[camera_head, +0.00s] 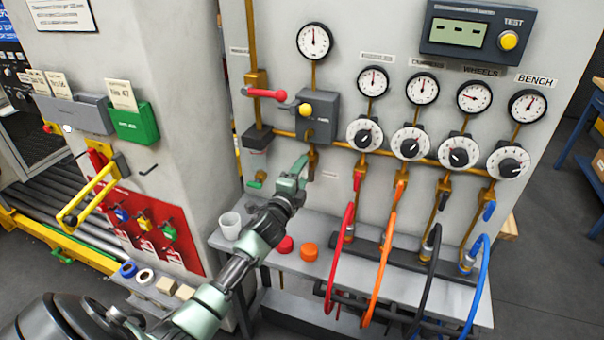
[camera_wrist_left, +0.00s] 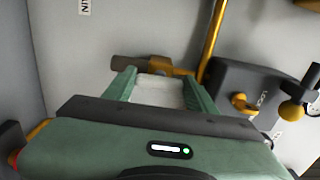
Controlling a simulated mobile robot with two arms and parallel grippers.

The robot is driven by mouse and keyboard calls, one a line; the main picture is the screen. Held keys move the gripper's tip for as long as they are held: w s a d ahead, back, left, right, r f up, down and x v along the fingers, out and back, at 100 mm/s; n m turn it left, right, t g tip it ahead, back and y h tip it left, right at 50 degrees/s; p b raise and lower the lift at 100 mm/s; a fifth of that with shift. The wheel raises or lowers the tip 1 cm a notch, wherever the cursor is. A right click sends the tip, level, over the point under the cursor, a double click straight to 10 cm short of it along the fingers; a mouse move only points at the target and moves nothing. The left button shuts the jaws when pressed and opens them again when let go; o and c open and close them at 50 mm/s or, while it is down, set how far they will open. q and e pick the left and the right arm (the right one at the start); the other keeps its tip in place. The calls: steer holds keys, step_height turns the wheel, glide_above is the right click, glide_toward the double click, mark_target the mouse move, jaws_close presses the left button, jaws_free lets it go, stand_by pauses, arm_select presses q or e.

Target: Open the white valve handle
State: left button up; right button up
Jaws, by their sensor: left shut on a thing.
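The white valve handle (camera_wrist_left: 158,92) shows in the left wrist view as a pale block between the two green fingers of my left gripper (camera_wrist_left: 165,82). The fingers are shut on it. Behind it are a brass valve body (camera_wrist_left: 180,70) and a brass pipe (camera_wrist_left: 214,38). In the head view my left gripper (camera_head: 300,166) reaches up to the wall below the grey box with a yellow knob (camera_head: 305,110). The white handle cannot be made out there, as the gripper covers that spot. My right gripper is in neither view.
A red-handled valve (camera_head: 266,94) is above and left of my gripper. A white cup (camera_head: 230,226), a red cap (camera_head: 284,246) and an orange cap (camera_head: 309,252) stand on the ledge below. Gauges, dials and coloured hoses fill the wall to the right.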

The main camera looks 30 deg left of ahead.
arm_select(q)
steer(key=shift+f, duration=0.1)
stand_by(0.3)
steer(key=o, duration=1.4)
steer(key=shift+c, duration=0.2)
steer(key=shift+s, duration=0.15)
steer(key=b+v, duration=0.1)
steer(key=v, duration=0.6)
steer(key=shift+s, duration=0.3)
steer(key=shift+d, duration=0.1)
